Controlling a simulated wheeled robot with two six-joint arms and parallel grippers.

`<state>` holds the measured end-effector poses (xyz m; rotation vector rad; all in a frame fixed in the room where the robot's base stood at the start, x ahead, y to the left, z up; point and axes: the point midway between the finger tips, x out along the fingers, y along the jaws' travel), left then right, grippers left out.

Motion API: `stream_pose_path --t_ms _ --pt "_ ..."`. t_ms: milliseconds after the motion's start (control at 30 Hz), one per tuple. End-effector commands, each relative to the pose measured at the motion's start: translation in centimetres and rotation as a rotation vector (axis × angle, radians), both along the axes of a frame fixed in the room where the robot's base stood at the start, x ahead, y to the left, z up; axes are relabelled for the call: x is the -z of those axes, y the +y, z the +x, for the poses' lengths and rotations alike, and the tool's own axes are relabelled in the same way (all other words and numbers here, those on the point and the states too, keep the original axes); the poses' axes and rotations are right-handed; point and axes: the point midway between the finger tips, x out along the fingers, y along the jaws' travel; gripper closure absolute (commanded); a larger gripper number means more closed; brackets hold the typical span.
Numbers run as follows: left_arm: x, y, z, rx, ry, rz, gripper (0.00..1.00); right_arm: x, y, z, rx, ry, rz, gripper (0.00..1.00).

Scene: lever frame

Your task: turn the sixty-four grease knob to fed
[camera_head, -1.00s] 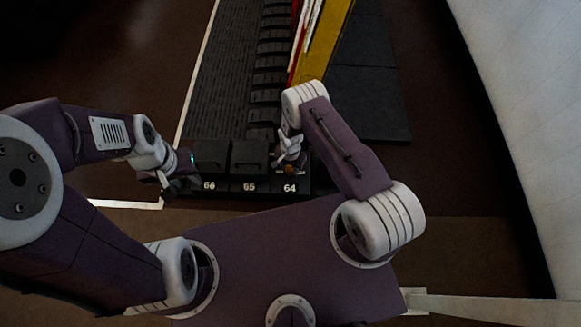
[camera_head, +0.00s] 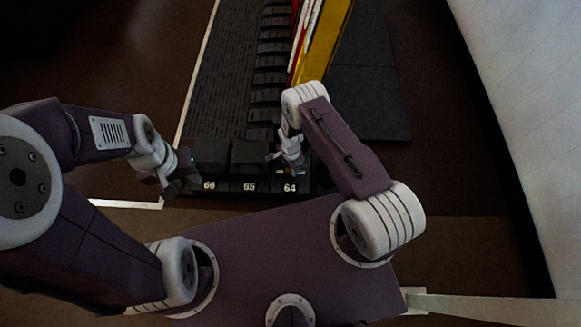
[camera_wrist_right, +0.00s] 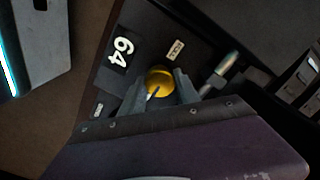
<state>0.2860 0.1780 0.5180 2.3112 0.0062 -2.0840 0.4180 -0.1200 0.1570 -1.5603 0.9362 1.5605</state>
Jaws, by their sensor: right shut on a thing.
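The yellow grease knob (camera_wrist_right: 160,78) shows in the right wrist view on a dark panel beside the white "64" label (camera_wrist_right: 122,48). A pale pointer mark on it points to the lower left of that picture. My right gripper (camera_wrist_right: 160,90) has a finger on each side of the knob and is shut on it. In the head view my right gripper (camera_head: 291,162) is over the 64 unit (camera_head: 290,188), and the knob is hidden there. My left gripper (camera_head: 178,186) is by the 66 unit; its jaw opening is not clear.
Small pale plates lie above the knob (camera_wrist_right: 174,50) and to its left (camera_wrist_right: 98,109); their words are hard to read. A metal fitting (camera_wrist_right: 219,75) stands right of the knob. Units 65 (camera_head: 249,187) and 66 (camera_head: 209,186) adjoin. A yellow beam (camera_head: 325,45) rises behind.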

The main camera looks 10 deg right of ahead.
Motion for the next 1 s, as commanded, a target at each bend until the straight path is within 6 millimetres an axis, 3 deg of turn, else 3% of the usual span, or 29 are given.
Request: stream_pose_path --t_ms 167,200,267,300,600,1000 --pt "0.0 0.0 0.0 0.000 0.000 0.000 0.64 0.0 0.0 0.0 0.002 -0.001 0.000 1.00" --pt "0.0 0.0 0.0 0.000 0.000 0.000 0.64 0.0 0.0 0.0 0.002 -0.001 0.000 0.60" --pt "0.0 0.0 0.0 0.000 0.000 0.000 0.64 0.0 0.0 0.0 0.002 -0.001 0.000 0.43" --pt "0.0 0.0 0.0 0.000 0.000 0.000 0.64 0.0 0.0 0.0 0.002 -0.001 0.000 0.41" --pt "-0.3 0.0 0.0 0.000 0.000 0.000 0.64 -0.4 0.0 0.0 0.000 -0.001 0.000 0.41" --pt "-5.3 0.0 0.0 0.000 0.000 0.000 0.64 -8.4 0.0 0.0 0.001 -0.001 0.000 0.41"
